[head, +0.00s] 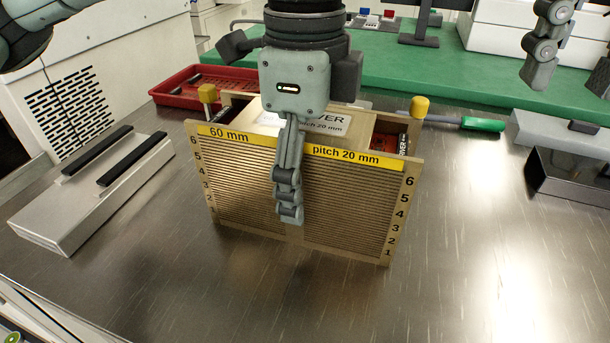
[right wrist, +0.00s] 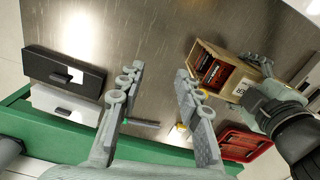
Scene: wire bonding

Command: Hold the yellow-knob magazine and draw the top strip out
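The tan magazine (head: 345,205) stands upright on the steel table, with ridged front walls, yellow labels and numbered ends. A yellow knob (head: 207,94) rises at its left end and another yellow knob (head: 419,107) at its right. Red and black pieces show inside its open top in the right wrist view (right wrist: 212,72); I cannot tell which is the top strip. My left gripper (head: 288,205) comes down over the magazine's middle, one finger before the front face; the other finger and any contact are hidden. My right gripper (right wrist: 157,100) is open and empty, away from the magazine.
A red tray (head: 165,93) lies behind left, and a grey block (head: 55,222) with black rails stands left. A green-handled tool (head: 482,124) lies behind right. A black box (head: 570,183) stands at the right by a green mat (head: 455,75). The front table is clear.

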